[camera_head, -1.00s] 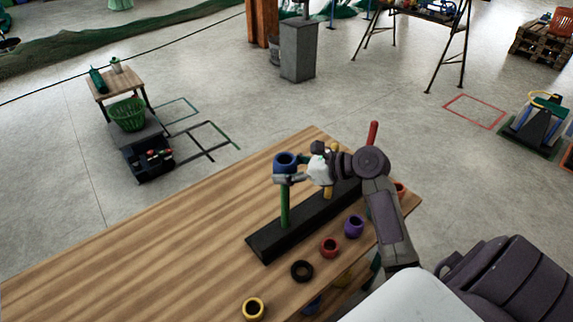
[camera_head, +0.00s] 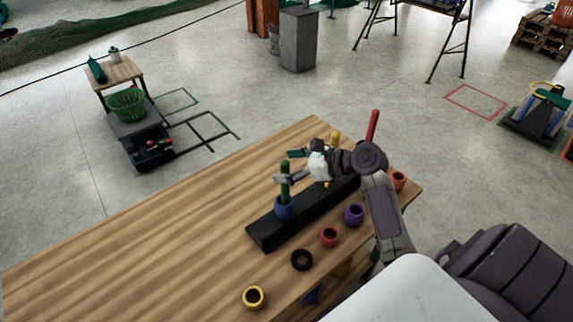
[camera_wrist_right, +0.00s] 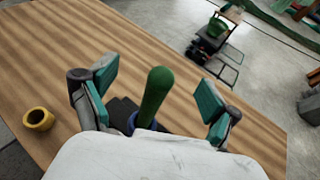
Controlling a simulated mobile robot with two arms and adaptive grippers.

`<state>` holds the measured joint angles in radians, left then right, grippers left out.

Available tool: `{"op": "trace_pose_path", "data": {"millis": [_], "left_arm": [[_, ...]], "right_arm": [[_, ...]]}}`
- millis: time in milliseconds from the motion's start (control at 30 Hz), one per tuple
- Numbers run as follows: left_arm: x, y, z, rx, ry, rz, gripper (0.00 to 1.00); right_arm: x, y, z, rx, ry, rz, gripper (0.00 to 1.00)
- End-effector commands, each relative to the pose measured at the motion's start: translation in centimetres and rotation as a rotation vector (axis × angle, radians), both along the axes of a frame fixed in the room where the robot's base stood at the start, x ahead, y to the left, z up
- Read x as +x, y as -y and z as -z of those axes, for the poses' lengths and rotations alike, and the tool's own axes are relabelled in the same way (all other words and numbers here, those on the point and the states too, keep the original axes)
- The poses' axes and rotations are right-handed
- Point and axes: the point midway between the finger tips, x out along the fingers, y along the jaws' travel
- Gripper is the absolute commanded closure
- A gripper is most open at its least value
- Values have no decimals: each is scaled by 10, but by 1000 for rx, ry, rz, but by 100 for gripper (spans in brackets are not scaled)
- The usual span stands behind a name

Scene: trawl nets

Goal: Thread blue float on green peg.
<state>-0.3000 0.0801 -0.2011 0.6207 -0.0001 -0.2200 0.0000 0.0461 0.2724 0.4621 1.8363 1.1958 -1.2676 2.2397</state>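The green peg (camera_head: 286,180) stands upright at the near left end of a black base. The blue float (camera_head: 285,208) is around the green peg, low down near the base. In the right wrist view the peg (camera_wrist_right: 154,92) rises between my fingers and part of the blue float (camera_wrist_right: 131,122) shows below it. My right gripper (camera_head: 288,166) is open around the upper part of the peg, above the float, and holds nothing. Its spread fingers also show in the right wrist view (camera_wrist_right: 152,98). My left gripper is not in view.
The black base (camera_head: 262,236) also carries a yellow peg (camera_head: 333,146) and a red peg (camera_head: 373,128). Purple (camera_head: 354,215), red (camera_head: 329,237), black (camera_head: 302,260), yellow (camera_head: 254,297) and orange (camera_head: 399,181) floats lie near the table's right edge. The table's left side (camera_head: 140,260) is clear.

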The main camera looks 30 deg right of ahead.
Motion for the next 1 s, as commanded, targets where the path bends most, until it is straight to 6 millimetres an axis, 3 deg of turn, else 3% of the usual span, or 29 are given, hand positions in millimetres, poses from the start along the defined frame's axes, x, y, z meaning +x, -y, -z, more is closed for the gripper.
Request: {"op": "trace_pose_path", "data": {"millis": [367, 800, 1000], "left_arm": [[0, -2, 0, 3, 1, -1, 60], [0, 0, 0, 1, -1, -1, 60], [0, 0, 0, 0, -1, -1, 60]], "right_arm": [[-9, 7, -4, -2, 0, 1, 11], [-74, 53, -37, -2, -2, 2, 11], [-89, 63, -45, -1, -1, 1, 11]]}}
